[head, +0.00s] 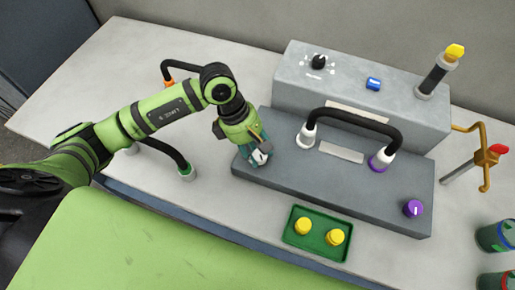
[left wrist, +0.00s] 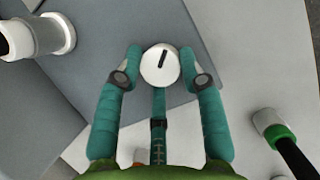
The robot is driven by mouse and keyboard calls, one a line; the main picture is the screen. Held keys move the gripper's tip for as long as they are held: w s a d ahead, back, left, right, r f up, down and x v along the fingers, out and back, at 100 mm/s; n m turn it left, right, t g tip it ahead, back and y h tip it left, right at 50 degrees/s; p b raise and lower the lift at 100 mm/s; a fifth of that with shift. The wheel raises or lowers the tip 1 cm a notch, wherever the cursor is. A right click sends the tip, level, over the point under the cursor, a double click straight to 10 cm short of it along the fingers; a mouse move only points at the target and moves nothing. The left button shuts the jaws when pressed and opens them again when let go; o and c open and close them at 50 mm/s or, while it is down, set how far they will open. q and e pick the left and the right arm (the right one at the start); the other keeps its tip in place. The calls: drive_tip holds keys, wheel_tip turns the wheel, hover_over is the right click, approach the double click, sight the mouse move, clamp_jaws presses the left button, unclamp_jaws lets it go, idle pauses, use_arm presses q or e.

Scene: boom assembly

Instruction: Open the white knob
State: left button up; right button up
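The white knob (left wrist: 160,65) has a dark line on its face and shows between the two teal fingers in the left wrist view. In the head view the white knob (head: 261,156) is mostly hidden by my left gripper, at the left end of the grey box's low front part (head: 400,205). My left gripper (left wrist: 160,72) has its fingers on either side of the knob, with a small gap visible on each side. It also shows in the head view (head: 259,152), pointing down at the knob. My right gripper is in neither view.
A black hose (head: 352,118) arches over the box between a white and a purple fitting. A purple knob (head: 413,208) is at the box's right end. A green tray (head: 306,244) with two yellow knobs lies in front. Another black hose (head: 163,147) is left of my gripper.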

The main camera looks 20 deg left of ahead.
use_arm(q)
drive_tip(key=shift+s+d, duration=0.15)
drive_tip(key=n+b, duration=0.1)
drive_tip(key=n+t+b, duration=0.1)
drive_tip(key=n, duration=0.1)
drive_tip(key=shift+s+f+b, duration=0.2)
drive_tip(key=shift+b, duration=0.2)
drive_tip(key=n+t+b, duration=0.1)
drive_tip(key=n+b, duration=0.1)
drive_tip(key=shift+s+d+n, duration=0.1)
drive_tip(key=shift+n, duration=0.3)
drive_tip(key=shift+r+n+t+b, duration=0.15)
drive_tip(key=shift+n+t+b, duration=0.35)
drive_tip(key=shift+n, duration=0.3)
